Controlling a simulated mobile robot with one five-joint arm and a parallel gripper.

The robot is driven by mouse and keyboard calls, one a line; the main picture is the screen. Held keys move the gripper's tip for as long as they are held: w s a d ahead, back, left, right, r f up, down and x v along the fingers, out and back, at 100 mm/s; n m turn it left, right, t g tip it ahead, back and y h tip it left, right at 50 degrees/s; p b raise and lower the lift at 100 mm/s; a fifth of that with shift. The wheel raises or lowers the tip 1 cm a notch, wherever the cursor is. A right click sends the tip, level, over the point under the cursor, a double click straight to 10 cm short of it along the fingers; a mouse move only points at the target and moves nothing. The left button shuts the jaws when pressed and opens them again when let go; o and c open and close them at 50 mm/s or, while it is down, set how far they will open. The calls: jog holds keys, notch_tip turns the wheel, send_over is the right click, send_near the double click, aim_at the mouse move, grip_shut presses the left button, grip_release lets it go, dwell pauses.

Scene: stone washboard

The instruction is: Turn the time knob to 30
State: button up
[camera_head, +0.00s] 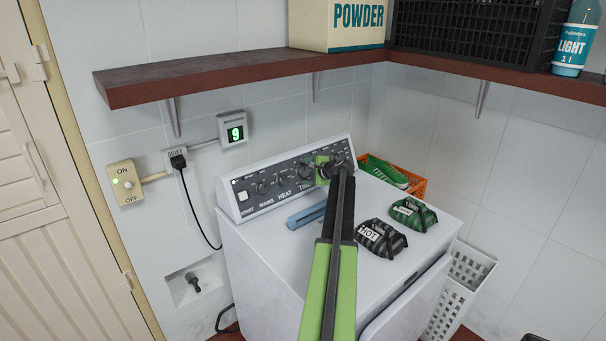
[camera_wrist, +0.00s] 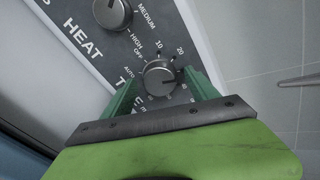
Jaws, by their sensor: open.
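The time knob (camera_wrist: 159,78) is a round grey dial on the dryer's dark control panel (camera_head: 262,188), with 10 and 20 printed around its upper right and OFF at its upper left. A dark mark shows on its lower right side, but its exact setting is hard to read. My gripper (camera_wrist: 161,88) is open, with one green finger on each side of the time knob. I cannot tell whether the fingers touch it. In the head view my gripper (camera_head: 322,168) is at the right part of the panel and hides the time knob.
The heat knob (camera_wrist: 112,12) is close to the upper left of the time knob. A dark shelf (camera_head: 220,77) hangs above the dryer (camera_head: 265,245). On its top lie a blue item (camera_head: 306,214) and two dark labelled objects (camera_head: 382,238). An orange basket (camera_head: 417,188) stands behind.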

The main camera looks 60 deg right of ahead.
jog(key=p+v, duration=0.7)
jog(key=v, duration=1)
